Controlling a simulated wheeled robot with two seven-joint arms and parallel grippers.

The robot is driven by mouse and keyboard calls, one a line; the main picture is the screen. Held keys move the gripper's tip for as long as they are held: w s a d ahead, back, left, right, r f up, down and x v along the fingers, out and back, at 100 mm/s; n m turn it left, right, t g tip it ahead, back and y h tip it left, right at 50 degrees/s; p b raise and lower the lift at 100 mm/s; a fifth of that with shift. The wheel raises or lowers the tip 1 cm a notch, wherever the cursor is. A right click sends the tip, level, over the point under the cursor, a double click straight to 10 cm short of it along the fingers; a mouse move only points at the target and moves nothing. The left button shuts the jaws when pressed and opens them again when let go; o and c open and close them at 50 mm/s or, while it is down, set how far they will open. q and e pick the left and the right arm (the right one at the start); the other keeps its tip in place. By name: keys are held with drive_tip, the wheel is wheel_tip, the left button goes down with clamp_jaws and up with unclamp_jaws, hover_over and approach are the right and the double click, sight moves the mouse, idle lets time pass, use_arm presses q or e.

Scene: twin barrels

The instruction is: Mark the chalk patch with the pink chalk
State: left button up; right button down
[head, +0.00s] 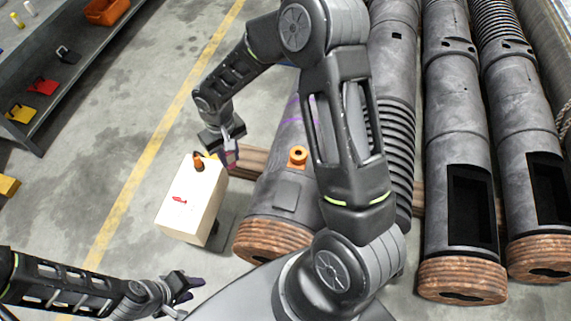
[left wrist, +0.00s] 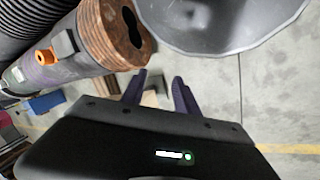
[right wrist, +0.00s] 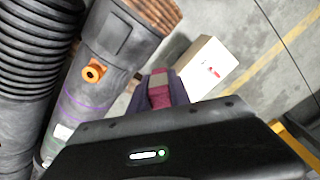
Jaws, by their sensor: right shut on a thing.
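My right gripper (head: 228,150) is shut on the pink chalk (head: 232,157), held in the air beside the nearest barrel (head: 270,205). In the right wrist view the pink chalk (right wrist: 159,92) sits between the two fingers. The barrel's near end has a raised grey square (head: 290,194), an orange ring fitting (head: 297,156) and purple lines farther along. A pale label shows on it in the right wrist view. I cannot tell which of these is the chalk patch. My left gripper (head: 181,290) is open and empty, low at the left; its spread fingers show in the left wrist view (left wrist: 160,92).
A white box (head: 190,205) with a red mark and an orange-brown item on top stands left of the barrel. More barrels (head: 460,180) lie at the right. A grey shelf (head: 60,60) with padlocks stands at the far left. The floor between is clear.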

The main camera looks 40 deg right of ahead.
use_arm(q)
drive_tip(key=shift+o, duration=0.7)
drive_tip(key=o, duration=0.8)
wheel_tip(320, 180, down, 9)
drive_tip(key=b, duration=0.9)
drive_tip(key=shift+f, duration=0.2)
drive_tip(key=shift+c, duration=0.2)
drive_tip(key=shift+o, duration=0.2)
wheel_tip(320, 180, down, 6)
drive_tip(key=b, duration=0.6)
drive_tip(key=shift+r, duration=0.35)
use_arm(e)
drive_tip(key=s+d+f+m, duration=0.3)
drive_tip(key=d+f+m, duration=0.2)
drive_tip(key=d, duration=0.3)
drive_tip(key=s+d+f+m, duration=0.3)
drive_tip(key=d+f+m, duration=0.2)
drive_tip(key=d+f, duration=0.2)
drive_tip(key=shift+s+d+f+m, duration=0.3)
drive_tip(key=shift+s+d+f, duration=0.05)
drive_tip(key=shift+f, duration=0.45)
